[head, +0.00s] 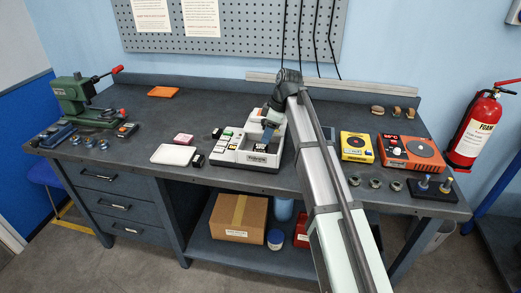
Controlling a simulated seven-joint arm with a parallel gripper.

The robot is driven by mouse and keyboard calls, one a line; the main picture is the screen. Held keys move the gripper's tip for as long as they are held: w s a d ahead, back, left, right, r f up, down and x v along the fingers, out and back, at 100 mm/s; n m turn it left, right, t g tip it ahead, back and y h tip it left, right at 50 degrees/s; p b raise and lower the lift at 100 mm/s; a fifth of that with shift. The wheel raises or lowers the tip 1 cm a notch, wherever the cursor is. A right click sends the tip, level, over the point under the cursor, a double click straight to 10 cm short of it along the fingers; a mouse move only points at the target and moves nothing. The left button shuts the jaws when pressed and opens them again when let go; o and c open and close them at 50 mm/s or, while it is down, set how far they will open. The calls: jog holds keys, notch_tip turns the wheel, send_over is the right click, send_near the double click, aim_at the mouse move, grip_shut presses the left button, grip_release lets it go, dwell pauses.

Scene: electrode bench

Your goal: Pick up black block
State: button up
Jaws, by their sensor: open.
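A small black block (198,160) stands on the bench at the right end of a white slab (174,155). Another small black piece (217,133) is at the back left corner of a white compartment tray (233,153). I cannot tell which is the task's block. My gripper (268,131) is over the back right part of the tray, to the right of both black pieces. It is open; its fingertips are small and partly hidden by the arm, and I see nothing held.
A pink block (183,139) and an orange tray (163,92) lie to the left, with a green press (80,100) further left. Yellow (357,147) and orange (410,152) devices stand right. The bench's back middle is clear.

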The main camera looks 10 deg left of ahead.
aim_at(261, 146)
jog(key=shift+a+x, duration=0.15)
jog(key=shift+x, duration=1.2)
jog(key=shift+a+x, duration=0.15)
jog(key=shift+x, duration=1.2)
jog(key=shift+s+r, duration=0.1)
jog(key=shift+s, duration=0.05)
grip_shut()
